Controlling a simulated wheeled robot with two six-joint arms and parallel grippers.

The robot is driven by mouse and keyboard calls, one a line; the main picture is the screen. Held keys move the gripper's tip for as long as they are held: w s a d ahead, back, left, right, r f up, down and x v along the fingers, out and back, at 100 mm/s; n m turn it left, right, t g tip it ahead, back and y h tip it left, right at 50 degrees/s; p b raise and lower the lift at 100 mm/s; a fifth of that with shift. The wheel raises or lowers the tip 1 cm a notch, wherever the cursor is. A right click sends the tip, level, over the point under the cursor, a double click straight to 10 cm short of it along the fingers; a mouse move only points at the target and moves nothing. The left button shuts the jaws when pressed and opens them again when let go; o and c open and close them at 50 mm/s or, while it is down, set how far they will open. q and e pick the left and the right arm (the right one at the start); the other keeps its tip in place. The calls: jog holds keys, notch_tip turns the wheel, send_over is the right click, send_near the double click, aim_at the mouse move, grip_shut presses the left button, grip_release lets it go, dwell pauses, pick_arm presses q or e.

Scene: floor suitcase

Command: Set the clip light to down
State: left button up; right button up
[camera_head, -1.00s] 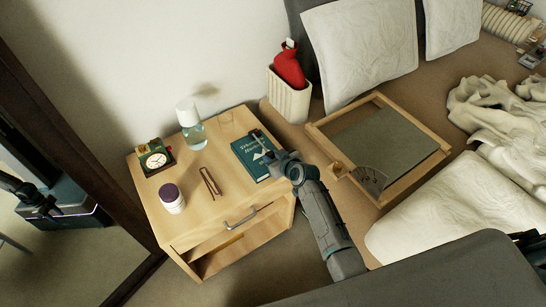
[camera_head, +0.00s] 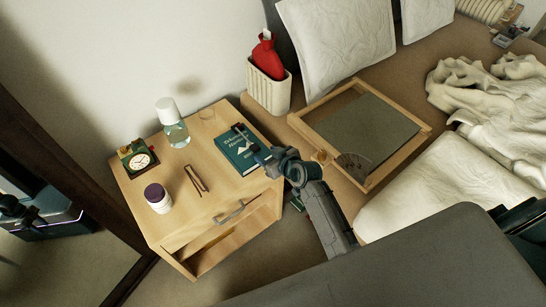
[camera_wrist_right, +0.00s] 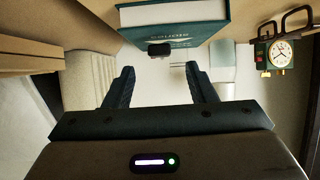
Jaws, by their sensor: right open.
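A green book (camera_head: 236,154) lies on the wooden nightstand (camera_head: 212,208). A small dark piece that looks like the clip light (camera_head: 240,130) sits at the book's far right edge. In the right wrist view its dark end (camera_wrist_right: 158,49) shows in front of the green book (camera_wrist_right: 175,30). Whether it is up or down I cannot tell. My right gripper (camera_head: 260,156) is beside the book's right edge. In the wrist view the right gripper (camera_wrist_right: 160,82) is open and empty, its fingers pointing toward the dark end, apart from it. My left gripper is out of view.
A wooden tray (camera_head: 395,175) lies on the bed. A bin with a red bottle (camera_head: 268,92) stands behind.

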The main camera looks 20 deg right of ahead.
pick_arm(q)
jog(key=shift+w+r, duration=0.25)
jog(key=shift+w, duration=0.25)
pick_arm(e)
jog(key=v, duration=0.3)
jog(key=shift+s+r, duration=0.1)
jog(key=shift+s, duration=0.05)
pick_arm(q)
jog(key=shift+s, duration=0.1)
